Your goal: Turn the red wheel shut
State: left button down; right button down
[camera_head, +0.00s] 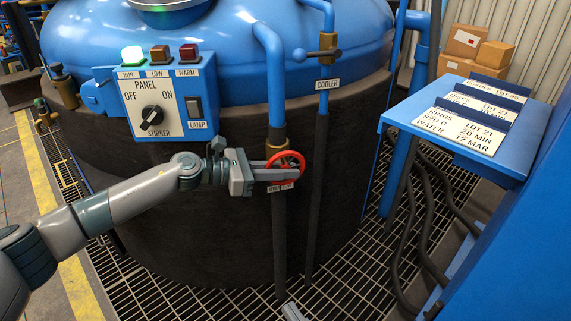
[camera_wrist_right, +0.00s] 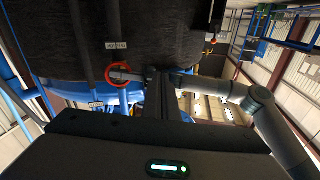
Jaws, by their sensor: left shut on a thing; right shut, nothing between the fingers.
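The red wheel (camera_head: 300,160) is a small ring on the dark vertical pipe under a brass fitting, in front of the vessel. My left gripper (camera_head: 282,174) comes in from the left and is shut on the wheel, its fingers across the ring. In the right wrist view, the red wheel (camera_wrist_right: 109,82) shows left of centre with my left gripper at it. My right gripper (camera_head: 293,312) is low in the head view at the bottom edge, mostly cut off, shut and empty, below and apart from the wheel.
A control panel (camera_head: 142,118) with a lit green lamp is above my left arm. The cooler pipe (camera_head: 317,180) with a brass valve (camera_head: 328,46) runs just right of the wheel. A blue stand (camera_head: 400,107) with label plates is at right. Dark hoses (camera_head: 408,230) cross the floor grating.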

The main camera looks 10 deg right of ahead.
pick_arm(q)
jog(key=shift+r+y+p, duration=0.2)
jog(key=shift+y+p, duration=0.2)
jog(key=shift+p, duration=0.7)
jog(key=y+p, duration=0.1)
jog(key=p, duration=0.1)
jog(key=shift+p, duration=0.4)
pick_arm(e)
jog(key=s+d+f+g+h, duration=0.2)
jog(key=s+d+f+g, duration=0.1)
jog(key=f+g, duration=0.3)
jog(key=s+d+f+g+h, duration=0.1)
jog(key=s+d+f+g, duration=0.2)
jog(key=f, duration=0.4)
pick_arm(q)
jog(key=p, duration=0.2)
jog(key=shift+y+p, duration=0.3)
jog(key=shift+y, duration=0.1)
jog(key=shift+a+f+y+p, duration=0.1)
jog(key=shift+y+p, duration=0.7)
jog(key=shift+p, duration=0.95)
pick_arm(e)
jog(key=s+d+f+m+g+h, duration=0.1)
jog(key=s+d+f+g+h, duration=0.1)
jog(key=s+d+g, duration=0.3)
jog(key=shift+d+f+h, duration=0.3)
jog(key=shift+d+h, duration=0.3)
jog(key=shift+d, duration=0.6)
